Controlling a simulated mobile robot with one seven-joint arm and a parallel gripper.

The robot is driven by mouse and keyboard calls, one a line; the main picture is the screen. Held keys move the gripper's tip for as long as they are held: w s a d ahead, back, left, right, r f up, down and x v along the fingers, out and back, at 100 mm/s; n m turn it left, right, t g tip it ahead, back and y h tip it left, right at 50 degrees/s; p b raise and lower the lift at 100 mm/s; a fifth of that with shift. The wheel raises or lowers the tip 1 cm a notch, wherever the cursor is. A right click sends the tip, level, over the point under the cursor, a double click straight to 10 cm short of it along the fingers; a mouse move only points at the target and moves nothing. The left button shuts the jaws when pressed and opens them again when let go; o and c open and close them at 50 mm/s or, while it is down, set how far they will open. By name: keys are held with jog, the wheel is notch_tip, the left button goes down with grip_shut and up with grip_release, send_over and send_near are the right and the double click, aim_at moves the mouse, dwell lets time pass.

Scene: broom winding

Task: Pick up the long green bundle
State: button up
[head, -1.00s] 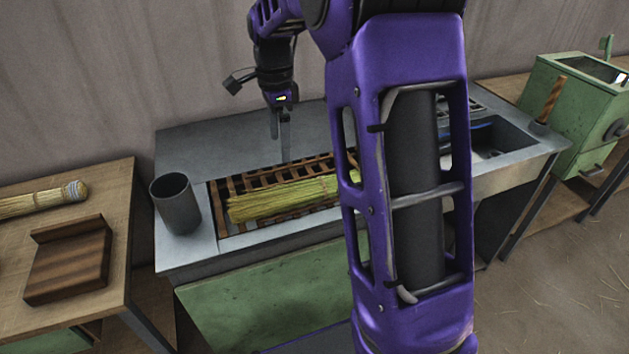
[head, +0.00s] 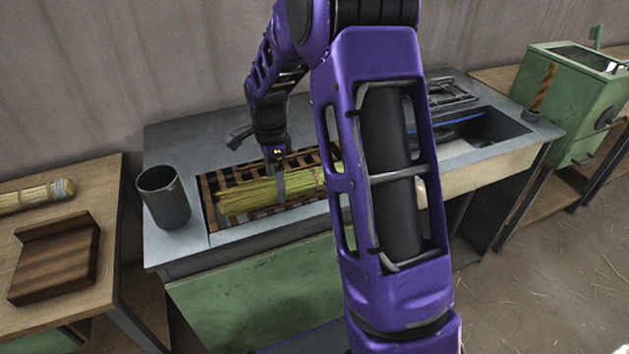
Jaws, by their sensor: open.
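The long green bundle (head: 245,196) of straw lies across the brown slatted rack (head: 212,184) set into the grey bench top. Its right end is partly hidden behind my purple arm. My gripper (head: 281,190) points down at the middle of the bundle, with its fingers open. One finger shows in front of the bundle; the other is hidden, and I cannot tell whether the fingers touch the straw.
A dark grey cup (head: 164,198) stands on the bench left of the rack. A wooden table (head: 112,190) at left holds a wooden block (head: 55,262) and a tied straw bundle (head: 35,194). A green machine (head: 572,95) stands at right.

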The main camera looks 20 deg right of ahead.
notch_tip(320, 180, down, 2)
jog(key=shift+f, duration=0.1)
jog(key=c, duration=1.5)
jog(key=shift+o, duration=0.2)
